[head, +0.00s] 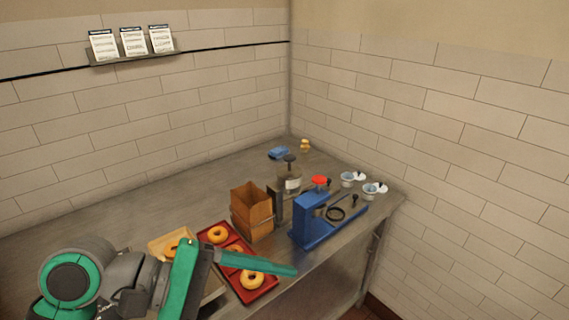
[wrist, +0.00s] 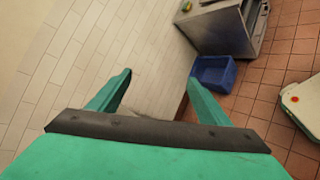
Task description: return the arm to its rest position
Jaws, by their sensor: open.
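My arm reaches in from the lower left in the head view, in green and dark grey. My gripper (wrist: 158,88) is open and empty in the wrist view, its two green fingers spread apart with floor and wall behind them. In the head view one green finger (head: 262,265) extends to the right, in front of the red tray (head: 262,292) with bagels. The gripper appears above the counter's front area; whether it touches anything cannot be told, but nothing is between the fingers.
A wooden box (head: 252,212), a blue press-like device (head: 312,228), a glass jar (head: 290,180) and small cups (head: 347,179) stand on the metal counter (head: 120,215). A light tray (head: 158,245) lies beside the red one. The wrist view shows a blue bin (wrist: 222,73) on tiled floor.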

